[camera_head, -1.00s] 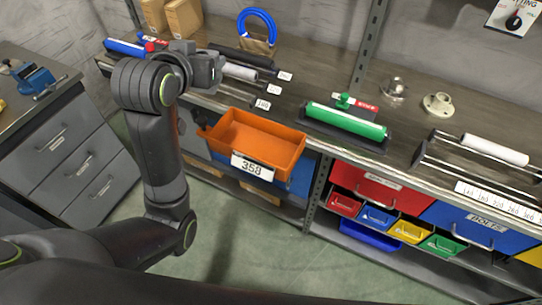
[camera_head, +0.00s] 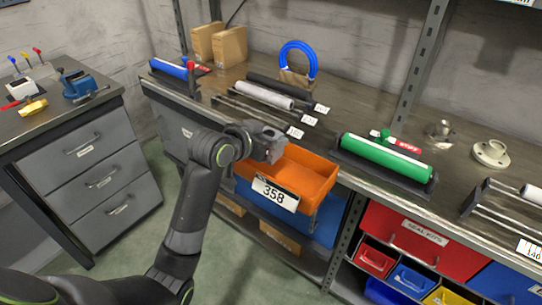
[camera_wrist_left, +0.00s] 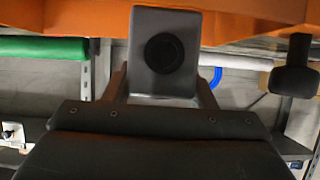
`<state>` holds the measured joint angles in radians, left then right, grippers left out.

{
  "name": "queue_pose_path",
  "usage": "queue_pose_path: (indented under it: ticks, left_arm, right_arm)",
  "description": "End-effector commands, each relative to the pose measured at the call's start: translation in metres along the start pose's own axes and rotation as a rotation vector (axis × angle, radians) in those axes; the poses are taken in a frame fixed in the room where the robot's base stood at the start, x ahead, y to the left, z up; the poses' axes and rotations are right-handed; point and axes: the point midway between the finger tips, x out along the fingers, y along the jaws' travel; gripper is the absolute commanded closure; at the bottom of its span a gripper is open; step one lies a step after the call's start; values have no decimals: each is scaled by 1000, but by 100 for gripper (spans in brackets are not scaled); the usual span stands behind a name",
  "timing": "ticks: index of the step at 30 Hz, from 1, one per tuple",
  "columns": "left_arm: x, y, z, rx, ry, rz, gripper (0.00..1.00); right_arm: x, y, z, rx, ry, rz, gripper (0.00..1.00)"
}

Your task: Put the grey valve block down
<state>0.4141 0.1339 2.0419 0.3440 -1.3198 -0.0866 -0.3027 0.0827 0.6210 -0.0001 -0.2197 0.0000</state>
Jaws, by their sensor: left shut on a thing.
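The grey valve block (camera_head: 273,154) is held in my left gripper (camera_head: 266,143), at the left part of the orange bin (camera_head: 312,178) labelled 358. In the left wrist view the block (camera_wrist_left: 150,75) is a grey box with a round black hole, gripped between the two fingers (camera_wrist_left: 165,88). The orange bin (camera_wrist_left: 60,18) fills the top of that view. The head view does not show clearly whether the block touches the bin. My right gripper is not in view.
The bench holds a green roller (camera_head: 385,157), a white roller (camera_head: 262,96), a blue roller (camera_head: 170,69) and cardboard boxes (camera_head: 228,46). A red drawer (camera_head: 410,238) and small coloured bins sit below. A drawer cabinet (camera_head: 90,165) stands left, with open floor between.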

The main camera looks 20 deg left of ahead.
Motion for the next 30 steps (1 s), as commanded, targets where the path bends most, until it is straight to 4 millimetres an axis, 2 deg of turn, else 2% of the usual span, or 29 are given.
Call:
queue_pose_path:
  ticks: [5,11,22,23,27,30]
  left_arm:
    - [6,0,12,0,1,0,79]
    - [18,0,37,-1,1,0,79]
    - [20,0,41,1,2,-1,79]
    - [20,0,41,1,1,-1,45]
    - [19,0,41,1,1,-1,27]
    - [19,0,40,1,1,-1,27]
  right_arm:
    - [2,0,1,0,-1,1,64]
    - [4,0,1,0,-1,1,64]
    - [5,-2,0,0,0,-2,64]
    - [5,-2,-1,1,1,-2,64]
    - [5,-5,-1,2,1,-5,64]
    - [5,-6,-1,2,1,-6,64]
